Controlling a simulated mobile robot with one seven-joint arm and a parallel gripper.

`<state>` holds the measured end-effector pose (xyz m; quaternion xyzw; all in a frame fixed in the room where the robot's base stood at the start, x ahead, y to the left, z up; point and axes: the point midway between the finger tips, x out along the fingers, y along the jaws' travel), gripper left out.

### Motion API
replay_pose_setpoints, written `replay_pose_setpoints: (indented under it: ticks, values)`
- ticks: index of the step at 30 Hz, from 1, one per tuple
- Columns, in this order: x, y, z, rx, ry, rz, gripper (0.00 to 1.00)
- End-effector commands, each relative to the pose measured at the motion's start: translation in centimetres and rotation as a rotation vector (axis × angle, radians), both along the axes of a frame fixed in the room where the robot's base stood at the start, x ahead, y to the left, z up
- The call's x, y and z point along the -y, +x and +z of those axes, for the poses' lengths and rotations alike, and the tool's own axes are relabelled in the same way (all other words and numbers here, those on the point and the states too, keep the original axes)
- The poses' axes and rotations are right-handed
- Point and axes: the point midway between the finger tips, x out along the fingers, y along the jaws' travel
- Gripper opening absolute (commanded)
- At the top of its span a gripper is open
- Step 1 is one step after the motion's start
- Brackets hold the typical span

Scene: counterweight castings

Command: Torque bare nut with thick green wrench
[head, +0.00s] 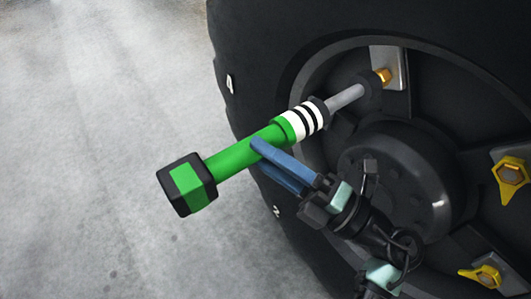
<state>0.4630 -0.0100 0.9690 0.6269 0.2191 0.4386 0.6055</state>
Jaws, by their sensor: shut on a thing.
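The thick green wrench (237,151) has a black and green block at its lower left end. It has black and white bands and a grey shaft with a dark socket at its upper right end. My gripper (268,150) has blue fingers shut on the green barrel. The wrench is held tilted, its socket end beside the brass-coloured bare nut (383,76) on a grey plate of the wheel.
The large black wheel (330,60) fills the right side, with a round hub (400,170) in the middle. Two other nuts carry yellow pointers, one at right (511,175) and one lower down (486,275). Grey concrete floor (90,120) lies open at left.

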Motion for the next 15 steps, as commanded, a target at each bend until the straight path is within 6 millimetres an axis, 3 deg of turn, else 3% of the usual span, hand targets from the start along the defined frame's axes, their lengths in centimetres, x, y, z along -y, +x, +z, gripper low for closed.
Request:
replay_pose_setpoints:
  ticks: [15]
  values:
    - [0.85, 0.53, 0.35, 0.008, 0.003, -0.003, 0.0]
